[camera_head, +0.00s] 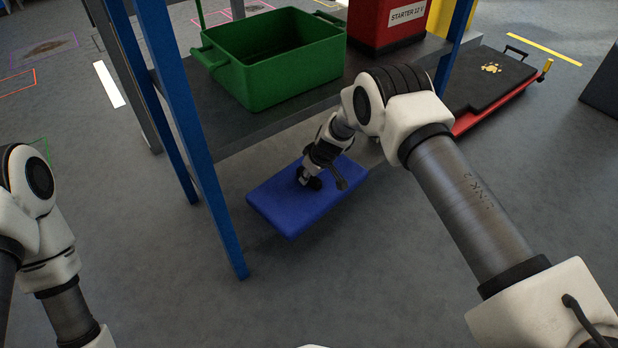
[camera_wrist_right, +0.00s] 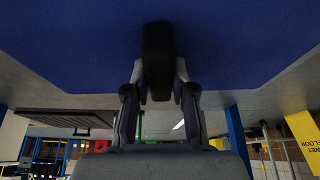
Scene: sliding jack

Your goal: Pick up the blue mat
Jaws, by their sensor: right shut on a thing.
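The blue mat (camera_head: 288,219) shows in the middle of the head view, below the front edge of the shelf. My right gripper (camera_head: 311,183) reaches down onto its upper face. In the right wrist view the mat's blue face (camera_wrist_right: 70,40) fills the top of the picture. There, my right gripper (camera_wrist_right: 159,85) is shut on a black block-like part (camera_wrist_right: 158,60) at the mat. I cannot tell whether the mat rests on the floor or hangs just above it. My left arm shows at the left edge of the head view, but its gripper is out of view.
A blue-legged shelf (camera_head: 212,190) stands over the mat's far side and carries a green crate (camera_head: 290,82) and a red starter box (camera_head: 385,30). A red creeper with a black pad (camera_head: 490,78) lies at the right. The floor in front is clear.

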